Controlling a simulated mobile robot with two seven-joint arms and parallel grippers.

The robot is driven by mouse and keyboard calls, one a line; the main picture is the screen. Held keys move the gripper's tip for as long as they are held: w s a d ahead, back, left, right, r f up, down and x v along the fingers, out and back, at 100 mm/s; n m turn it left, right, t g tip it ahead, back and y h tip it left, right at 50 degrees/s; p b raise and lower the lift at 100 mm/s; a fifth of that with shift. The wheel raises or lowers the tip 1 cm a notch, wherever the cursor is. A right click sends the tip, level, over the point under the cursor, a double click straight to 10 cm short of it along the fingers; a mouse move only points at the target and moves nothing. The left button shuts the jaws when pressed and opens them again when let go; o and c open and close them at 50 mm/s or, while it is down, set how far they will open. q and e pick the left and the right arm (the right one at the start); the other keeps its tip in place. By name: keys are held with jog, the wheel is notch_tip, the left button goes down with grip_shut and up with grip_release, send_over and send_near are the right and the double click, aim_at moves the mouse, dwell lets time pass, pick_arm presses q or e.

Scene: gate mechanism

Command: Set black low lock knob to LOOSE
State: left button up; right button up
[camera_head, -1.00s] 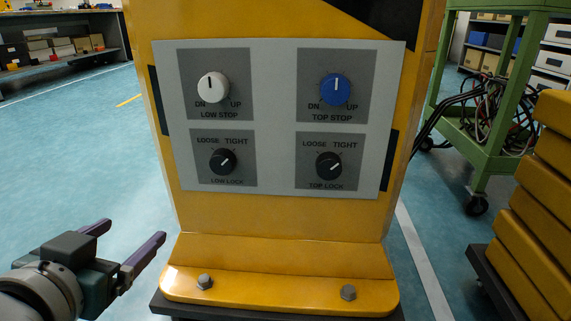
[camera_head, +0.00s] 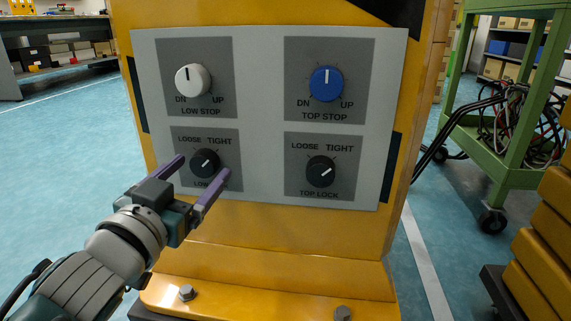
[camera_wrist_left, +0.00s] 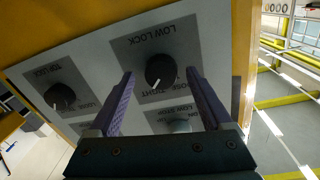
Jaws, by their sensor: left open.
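The black low lock knob (camera_head: 205,163) is at the lower left of the grey panel (camera_head: 262,150). Its white mark points up and right, toward TIGHT. My left gripper (camera_head: 196,168) is open, with one finger at each side of the knob in the picture. In the left wrist view the low lock knob (camera_wrist_left: 161,71) shows between and beyond the two open fingertips (camera_wrist_left: 159,76). I see no contact. The LOW LOCK label is partly hidden by the gripper in the head view. My right gripper is not in view.
The white low stop knob (camera_head: 192,80) sits above, the blue top stop knob (camera_head: 326,83) at upper right, and the black top lock knob (camera_head: 321,171) at lower right. A green cart (camera_head: 497,120) and yellow blocks (camera_head: 540,230) stand at the right.

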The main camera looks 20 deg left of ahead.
pick_arm(q)
jog(key=shift+w+a, duration=0.1)
jog(key=shift+w, duration=0.35)
jog(key=shift+a, duration=0.1)
jog(key=shift+s, duration=0.1)
jog(key=c, duration=0.3)
grip_shut()
